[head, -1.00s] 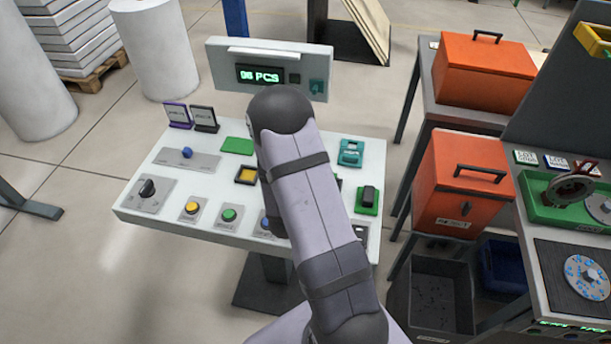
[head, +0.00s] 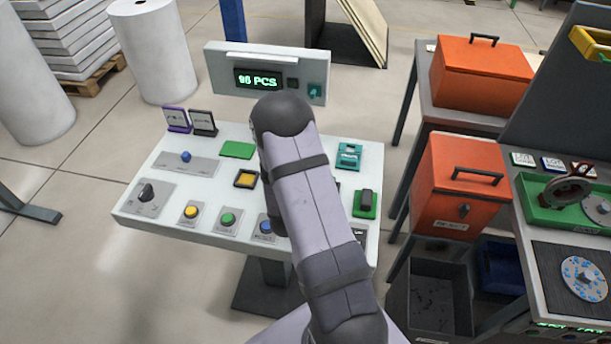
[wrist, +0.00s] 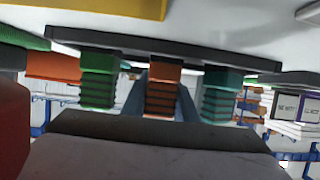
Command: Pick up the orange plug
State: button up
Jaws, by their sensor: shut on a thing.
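In the wrist view the orange plug (wrist: 162,92), a ribbed block, stands between the two blue-grey fingers of my gripper (wrist: 161,100). My gripper is shut on it. A green plug (wrist: 97,84) and a teal plug (wrist: 216,94) stand on either side of it. All three meet a dark strip (wrist: 150,50) that appears above them in this tilted picture. I cannot tell whether the orange plug is clear of the strip. In the head view my arm hides my gripper and the plugs.
In the head view the white panel (head: 160,222) carries several buttons, a blue lever (head: 186,156), a dark knob (head: 146,192) and a green-based switch (head: 366,203). A display (head: 258,78) stands behind it. Orange boxes (head: 455,185) and a workbench are at the right.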

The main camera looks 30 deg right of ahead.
jog(key=shift+r, duration=0.25)
